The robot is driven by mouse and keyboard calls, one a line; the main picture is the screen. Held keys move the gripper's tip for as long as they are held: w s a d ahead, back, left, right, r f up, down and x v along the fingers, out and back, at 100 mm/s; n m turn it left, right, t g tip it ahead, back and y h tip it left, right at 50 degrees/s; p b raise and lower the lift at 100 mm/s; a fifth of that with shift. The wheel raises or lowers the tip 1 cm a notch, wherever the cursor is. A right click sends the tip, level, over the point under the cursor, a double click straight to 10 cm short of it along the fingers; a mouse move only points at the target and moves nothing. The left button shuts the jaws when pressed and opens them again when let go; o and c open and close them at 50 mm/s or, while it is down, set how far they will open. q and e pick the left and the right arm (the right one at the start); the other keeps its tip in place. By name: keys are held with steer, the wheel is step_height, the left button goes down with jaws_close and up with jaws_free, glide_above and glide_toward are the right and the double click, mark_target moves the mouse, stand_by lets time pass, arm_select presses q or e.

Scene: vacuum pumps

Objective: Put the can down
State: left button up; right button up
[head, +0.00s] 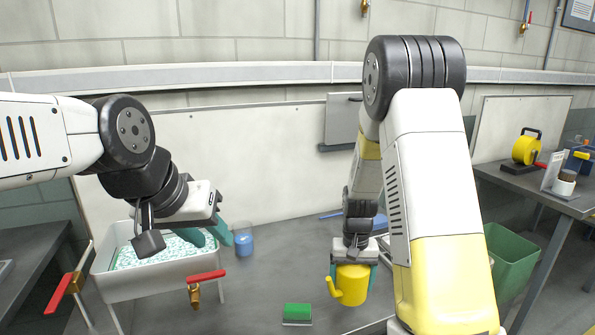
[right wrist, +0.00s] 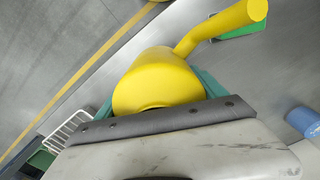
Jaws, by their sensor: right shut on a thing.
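The yellow can (head: 352,284) with a thin spout is in my right gripper (head: 354,272), over the front part of the grey table (head: 275,275). The head view does not clearly show whether its base touches the table. In the right wrist view the can (right wrist: 155,82) sits between the teal fingers, its spout (right wrist: 225,28) pointing to the upper right. My left gripper (head: 208,234) has its teal fingers apart and empty, beside the white basin's right end.
A white basin (head: 160,285) with red-handled valves stands at the left. A blue cylinder (head: 244,244) stands behind, and a green block (head: 297,312) lies left of the can. A green bin (head: 512,258) is at the right. Bare table lies between the cylinder and the can.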

steer(key=shift+w+d+n, duration=0.2)
steer(key=shift+w+n, duration=0.2)
steer(key=shift+w, duration=0.25)
steer(key=s+a+m, duration=0.2)
steer(key=s+m, duration=0.3)
steer(key=s, duration=0.5)
steer(key=shift+s+a+m, duration=0.3)
steer(key=shift+a+m, duration=0.05)
steer(key=shift+m, duration=0.05)
steer(key=shift+f, duration=0.1)
steer(key=w+d, duration=0.1)
steer(key=w, duration=0.4)
steer(key=w+d+f, duration=0.1)
steer(key=w, duration=0.4)
steer(key=w+d, duration=0.1)
steer(key=w, duration=0.4)
steer(key=shift+d+f, duration=0.2)
steer(key=shift+f, duration=0.05)
steer(key=shift+w+f, duration=0.2)
steer(key=shift+f, duration=0.6)
steer(key=shift+w+f, duration=0.15)
steer(key=shift+f, duration=0.6)
steer(key=shift+f, duration=0.25)
steer(key=o, duration=1.5)
steer(key=shift+r, duration=0.1)
